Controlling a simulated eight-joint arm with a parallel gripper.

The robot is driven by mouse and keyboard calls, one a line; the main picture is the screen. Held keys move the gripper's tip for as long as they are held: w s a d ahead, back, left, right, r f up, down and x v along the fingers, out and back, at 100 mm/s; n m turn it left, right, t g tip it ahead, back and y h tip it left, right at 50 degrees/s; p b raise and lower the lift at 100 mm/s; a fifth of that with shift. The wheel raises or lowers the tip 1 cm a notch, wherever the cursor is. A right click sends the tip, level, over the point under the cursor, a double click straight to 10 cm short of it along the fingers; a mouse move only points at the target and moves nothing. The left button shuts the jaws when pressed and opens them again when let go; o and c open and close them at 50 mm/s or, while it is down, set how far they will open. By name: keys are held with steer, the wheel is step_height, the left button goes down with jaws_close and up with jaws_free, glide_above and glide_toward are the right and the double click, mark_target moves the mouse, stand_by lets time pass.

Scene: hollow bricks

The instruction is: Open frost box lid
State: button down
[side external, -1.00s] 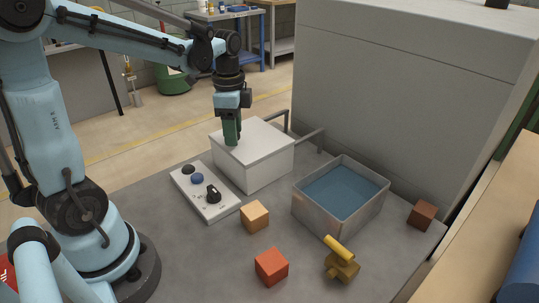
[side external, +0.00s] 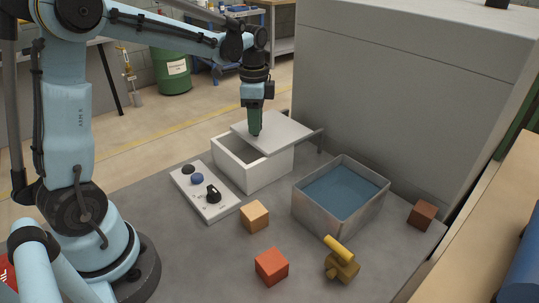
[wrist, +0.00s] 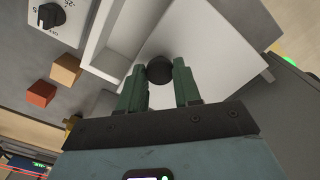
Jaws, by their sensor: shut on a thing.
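The frost box (side external: 262,172) is a white box on the grey table, partly uncovered on its left side. Its flat white lid (side external: 285,132) is shifted to the right and still covers the right part of the box. My gripper (side external: 255,133) points down over the lid's left part. In the wrist view my green fingers (wrist: 159,88) are shut on the dark round knob (wrist: 159,69) on the lid (wrist: 205,55). The visible part of the box interior looks empty; the rest is hidden under the lid.
A control panel (side external: 218,208) with a dark dial lies left of the box. A metal tank of blue liquid (side external: 318,213) stands to the right. An orange block (side external: 254,216), a red block (side external: 271,267), a brown block (side external: 422,215) and a yellow piece (side external: 341,265) lie around. A large grey cabinet (side external: 400,90) stands behind.

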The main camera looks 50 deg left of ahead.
mark_target(272, 128)
steer(key=w, duration=0.5)
steer(key=shift+w, duration=0.2)
steer(key=c, duration=0.8)
jaws_free()
step_height(272, 128, up, 12)
steer(key=shift+r, duration=0.1)
